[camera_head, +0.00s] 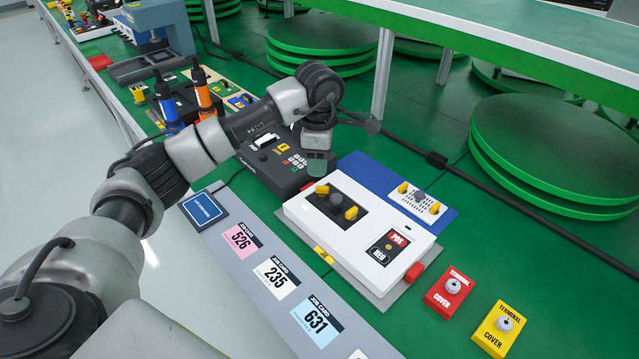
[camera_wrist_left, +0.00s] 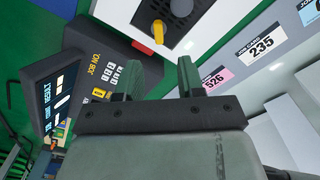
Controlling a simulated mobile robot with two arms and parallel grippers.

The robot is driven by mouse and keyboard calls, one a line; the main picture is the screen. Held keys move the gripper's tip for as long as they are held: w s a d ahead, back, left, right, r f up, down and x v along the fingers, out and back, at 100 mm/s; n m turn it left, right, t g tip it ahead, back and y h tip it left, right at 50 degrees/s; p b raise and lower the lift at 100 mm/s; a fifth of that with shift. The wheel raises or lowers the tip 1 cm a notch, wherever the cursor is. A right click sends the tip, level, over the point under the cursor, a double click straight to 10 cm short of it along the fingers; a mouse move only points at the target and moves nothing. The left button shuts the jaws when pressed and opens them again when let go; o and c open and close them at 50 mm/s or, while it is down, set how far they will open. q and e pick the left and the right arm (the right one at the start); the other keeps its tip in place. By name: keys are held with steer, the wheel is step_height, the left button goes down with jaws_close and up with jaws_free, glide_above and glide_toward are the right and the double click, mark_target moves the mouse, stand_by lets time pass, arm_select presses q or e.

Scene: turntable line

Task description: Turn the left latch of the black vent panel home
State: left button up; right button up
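The black vent panel (camera_head: 345,221) lies on top of a white box (camera_head: 306,214), with a grey knob (camera_head: 336,199) in its middle. Its left latch (camera_head: 322,189) is a small yellow handle at the end nearest my left gripper; the other yellow latch (camera_head: 351,213) is at the opposite end. My left gripper (camera_head: 317,164) hangs short of the white box, apart from the left latch. In the left wrist view the gripper (camera_wrist_left: 159,72) is open and empty, and the left latch (camera_wrist_left: 158,33) shows beyond the fingertips, on the panel (camera_wrist_left: 184,24). My right gripper is out of view.
A black keypad device (camera_head: 272,171) stands close beside my left gripper. A white plate with yellow latches (camera_head: 431,208) lies on a blue mat (camera_head: 370,170) behind the box. Red (camera_head: 450,292) and yellow (camera_head: 498,330) terminal covers lie to the right. Job cards (camera_head: 276,277) lie in front.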

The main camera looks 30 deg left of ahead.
mark_target(319, 186)
arm_select(q)
step_height(319, 186, down, 7)
steer(key=shift+w, duration=0.1)
stand_by(0.3)
jaws_close()
